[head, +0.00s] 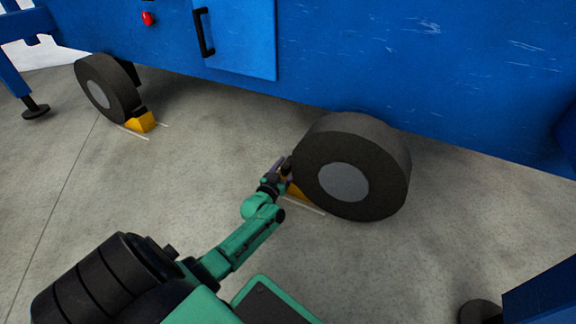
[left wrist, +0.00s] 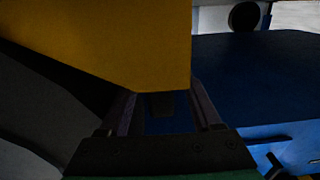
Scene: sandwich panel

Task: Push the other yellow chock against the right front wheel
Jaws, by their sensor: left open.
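A yellow chock (head: 297,193) lies on the floor at the left side of the wheel (head: 345,180) on the right, partly hidden by my gripper. Whether it touches the tyre I cannot tell. My left gripper (head: 282,170) is open, right at this chock and close to the tyre. In the left wrist view the chock (left wrist: 110,40) fills the upper left, just past the open fingers (left wrist: 165,105). The dark tyre (left wrist: 35,105) shows at the left there. Another yellow chock (head: 141,123) sits beside the wheel (head: 104,88) on the left. My right gripper is out of view.
The blue body (head: 400,60) hangs low over both wheels, with a panel door (head: 236,35) and black handle. Pale lines mark the floor near each chock. Support feet stand at far left (head: 35,108) and lower right (head: 480,312).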

